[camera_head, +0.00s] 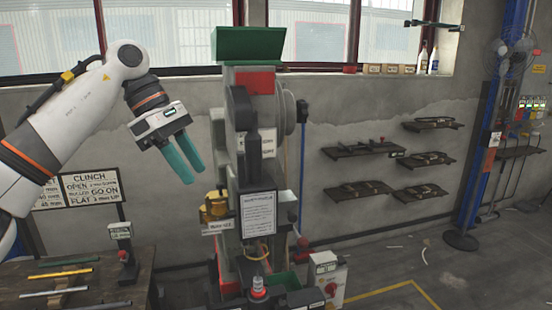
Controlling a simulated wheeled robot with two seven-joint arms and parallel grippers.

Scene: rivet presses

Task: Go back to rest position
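My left gripper (181,156) is raised at the upper left, in front of the wall and to the left of the rivet press. Its two teal fingers point down and to the right with a gap between them, and nothing shows between them. My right gripper is not in the picture. The rivet press (238,130) stands in the middle, with a green tray (248,43) on top and a white notice sheet (258,214) on its front. A red-topped button (258,284) stands at its base.
A workbench (140,275) at the lower left carries several rods (55,292) and a small labelled stand (122,240). A sign board (85,190) stands behind it. A control box (328,277) is right of the press. Wall shelves (365,148) hang further right. Floor at the right is mostly open.

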